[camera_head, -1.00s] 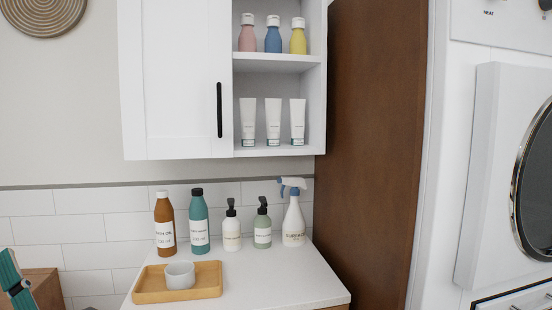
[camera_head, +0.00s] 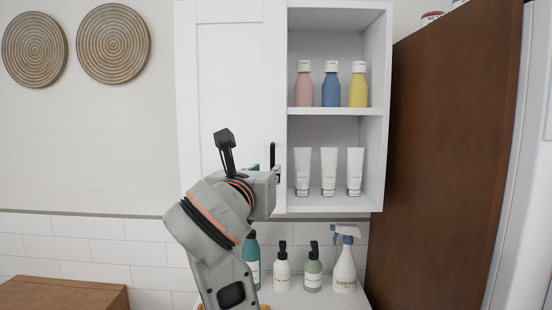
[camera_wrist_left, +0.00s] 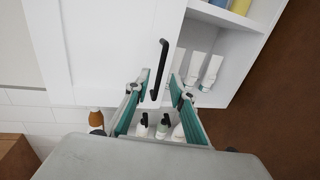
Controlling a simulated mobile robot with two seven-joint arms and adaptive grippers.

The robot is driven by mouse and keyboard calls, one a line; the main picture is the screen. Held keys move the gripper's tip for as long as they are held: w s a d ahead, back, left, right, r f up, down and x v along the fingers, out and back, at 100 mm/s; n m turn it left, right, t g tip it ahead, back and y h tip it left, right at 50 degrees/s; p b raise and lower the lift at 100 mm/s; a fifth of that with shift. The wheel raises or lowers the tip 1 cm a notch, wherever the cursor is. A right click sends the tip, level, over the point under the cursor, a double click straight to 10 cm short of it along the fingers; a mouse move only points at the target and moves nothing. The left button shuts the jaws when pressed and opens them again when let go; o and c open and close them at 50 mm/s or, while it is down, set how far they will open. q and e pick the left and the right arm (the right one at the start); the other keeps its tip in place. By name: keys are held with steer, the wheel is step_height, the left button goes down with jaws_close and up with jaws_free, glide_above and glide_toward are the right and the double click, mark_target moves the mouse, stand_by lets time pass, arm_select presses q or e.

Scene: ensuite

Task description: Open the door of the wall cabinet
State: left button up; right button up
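The white wall cabinet (camera_head: 382,130) has a panel door (camera_head: 225,85) on its left side, which looks closed. Its black vertical handle (camera_head: 273,155) is near the door's right edge and also shows in the left wrist view (camera_wrist_left: 162,62). My left gripper (camera_head: 268,172) is at the handle's height in front of the door; the arm hides most of its fingers. In the left wrist view, its teal-lined fingers (camera_wrist_left: 160,84) are open, one on each side of the handle's lower part, with gaps visible. My right gripper is not in view.
Open shelves right of the door hold bottles (camera_head: 331,88) and white tubes (camera_head: 329,172). Below, pump bottles (camera_head: 282,270) and a spray bottle (camera_head: 345,268) stand on the counter. A tall brown panel (camera_head: 450,150) bounds the right side.

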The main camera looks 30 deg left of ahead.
mark_target(272, 167)
arm_select(q)
steer(key=shift+w+a+r+p, duration=0.25)
steer(key=shift+w+p, duration=0.3)
steer(key=shift+p, duration=0.45)
steer(key=shift+w+f+p, duration=0.25)
steer(key=shift+w+p, duration=0.2)
steer(key=shift+p, duration=0.45)
steer(key=x, duration=0.4)
steer(key=shift+w+a+f, duration=0.15)
steer(key=shift+w, duration=0.15)
steer(key=shift+w+a, duration=0.1)
steer(key=shift+w, duration=0.1)
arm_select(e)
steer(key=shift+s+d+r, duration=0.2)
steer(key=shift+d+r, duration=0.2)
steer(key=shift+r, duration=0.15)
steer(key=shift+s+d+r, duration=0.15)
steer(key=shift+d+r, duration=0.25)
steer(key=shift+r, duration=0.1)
arm_select(q)
jaws_close()
